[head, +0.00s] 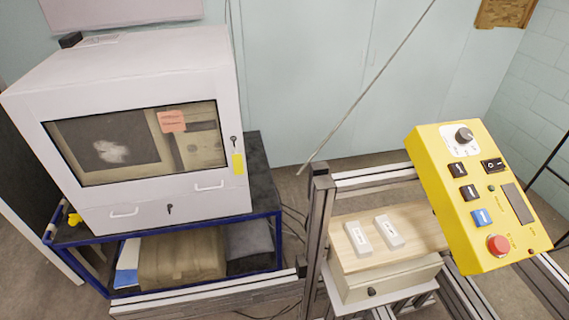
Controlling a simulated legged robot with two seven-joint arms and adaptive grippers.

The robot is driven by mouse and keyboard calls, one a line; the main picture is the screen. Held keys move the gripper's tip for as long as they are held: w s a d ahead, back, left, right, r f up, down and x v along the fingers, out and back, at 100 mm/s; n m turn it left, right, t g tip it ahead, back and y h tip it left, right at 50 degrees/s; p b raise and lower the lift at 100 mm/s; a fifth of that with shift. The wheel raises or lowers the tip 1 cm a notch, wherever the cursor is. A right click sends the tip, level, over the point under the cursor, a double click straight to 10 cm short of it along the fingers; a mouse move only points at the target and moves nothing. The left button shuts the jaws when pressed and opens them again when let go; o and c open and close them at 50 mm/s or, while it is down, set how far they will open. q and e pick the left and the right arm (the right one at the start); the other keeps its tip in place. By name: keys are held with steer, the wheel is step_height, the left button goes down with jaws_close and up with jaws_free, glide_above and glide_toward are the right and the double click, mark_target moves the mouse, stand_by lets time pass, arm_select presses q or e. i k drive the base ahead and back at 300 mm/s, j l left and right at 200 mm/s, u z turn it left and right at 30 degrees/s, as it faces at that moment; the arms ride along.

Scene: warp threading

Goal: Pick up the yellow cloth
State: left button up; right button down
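No clear yellow cloth shows in the head view. A small yellow item (74,219) sits at the left end of the blue-framed cart, beside the white cabinet; it is too small to tell whether it is cloth. A flat yellow piece (238,163) is on the cabinet's front right edge and looks like a tag or note. Neither of my grippers is in view.
The white cabinet (150,215) with a dark window stands on the cart (262,170). A yellow control box (450,200) with a red button is at right. Two pale blocks (358,238) lie on a wooden-topped drawer box (345,262) between metal rails (372,180).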

mark_target(73, 219)
steer(key=u, duration=1.85)
steer(key=i+j+u, duration=0.4)
steer(key=j, duration=0.2)
steer(key=i+j+u, duration=0.85)
steer(key=i+z, duration=0.15)
steer(key=i, duration=0.3)
steer(key=i+j+z, duration=0.15)
steer(key=i, duration=0.35)
steer(key=i+l+z, duration=0.2)
steer(key=i+z, duration=0.15)
steer(key=z, duration=0.15)
steer(key=i+z, duration=0.75)
steer(key=z, duration=0.2)
steer(key=i+j+z, duration=0.25)
steer(key=z, duration=0.25)
steer(key=i, duration=0.1)
